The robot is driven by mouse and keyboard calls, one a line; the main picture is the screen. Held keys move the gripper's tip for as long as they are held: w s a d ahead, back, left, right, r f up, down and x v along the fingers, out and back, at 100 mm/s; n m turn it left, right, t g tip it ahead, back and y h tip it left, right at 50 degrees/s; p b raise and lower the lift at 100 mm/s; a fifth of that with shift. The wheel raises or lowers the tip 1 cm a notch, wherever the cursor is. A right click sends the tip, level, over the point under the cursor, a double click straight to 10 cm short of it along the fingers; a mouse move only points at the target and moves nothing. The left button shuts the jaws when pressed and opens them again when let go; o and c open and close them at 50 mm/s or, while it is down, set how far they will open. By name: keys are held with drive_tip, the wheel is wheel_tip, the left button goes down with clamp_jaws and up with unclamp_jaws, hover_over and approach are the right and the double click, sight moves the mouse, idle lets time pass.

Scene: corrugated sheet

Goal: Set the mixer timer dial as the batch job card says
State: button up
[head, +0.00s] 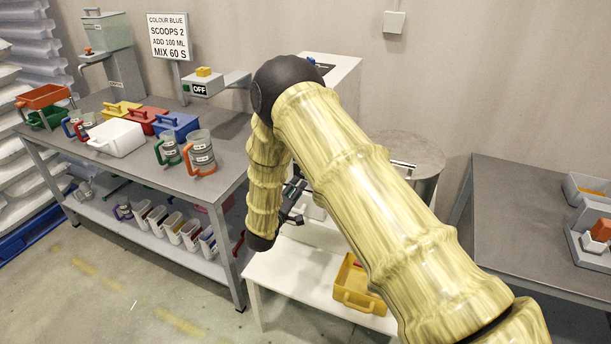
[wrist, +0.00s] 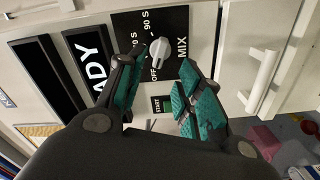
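The job card (head: 168,37) stands behind the left table and reads COLOUR BLUE, SCOOPS 2, ADD 100 ML, MIX 60 S. In the wrist view the timer dial (wrist: 159,52) is a pale knob on a black panel (wrist: 176,22). OFF, 90 S and MIX are legible; another mark is partly covered by a finger. I cannot tell which end of the knob is its pointer. My gripper (wrist: 161,66) is open, its teal fingers on either side of the dial with gaps showing. In the head view my gripper (head: 291,203) is partly hidden by my arm.
A START button (wrist: 161,104) sits beside the dial, between my fingers. A white handle (wrist: 262,80) sticks out to the right. A READY panel (wrist: 90,62) is to the left. The left table (head: 225,140) holds mugs and coloured bins. A yellow bin (head: 357,287) sits low near my arm.

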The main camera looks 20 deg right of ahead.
drive_tip(key=p+x, duration=0.2)
drive_tip(key=x, duration=0.6)
drive_tip(key=shift+w+d, duration=0.2)
drive_tip(key=shift+d, duration=0.05)
clamp_jaws()
